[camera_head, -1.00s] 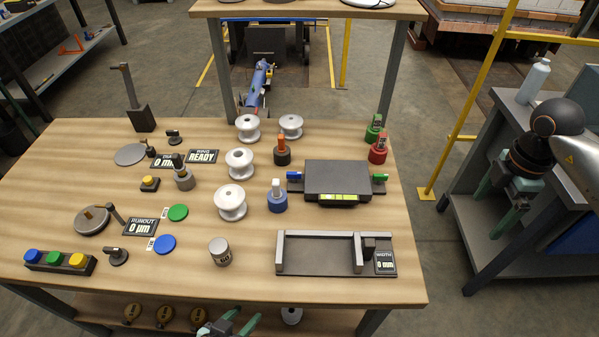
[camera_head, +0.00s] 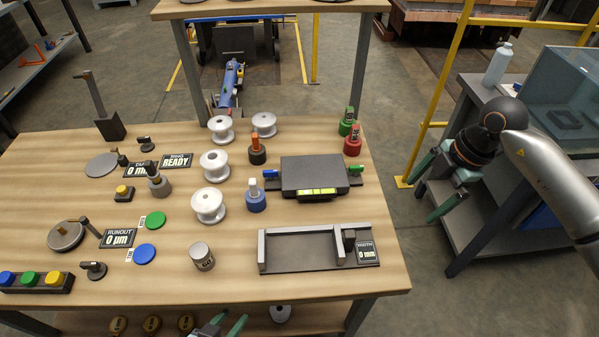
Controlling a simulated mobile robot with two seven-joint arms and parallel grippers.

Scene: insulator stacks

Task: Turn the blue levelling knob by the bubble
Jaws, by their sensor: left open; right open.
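The blue levelling knob (camera_head: 270,174) sticks out of the left side of a dark levelling block (camera_head: 312,174). The block has a lit green bubble strip (camera_head: 316,192) along its front edge. A green knob (camera_head: 355,169) sticks out of its right side. My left gripper (camera_head: 232,319) is open at the bottom edge of the view, in front of the table; only its green fingers show clearly. My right gripper (camera_head: 421,198) is open and empty, right of the table's right edge and well away from the blue knob. Neither gripper touches anything.
A blue bottle-like piece (camera_head: 255,197) stands just in front of the blue knob, and an orange-topped one (camera_head: 257,150) behind it. White insulators (camera_head: 209,205) stand to the left. A width gauge (camera_head: 305,265) lies in front. A side bench (camera_head: 478,90) with a bottle is right.

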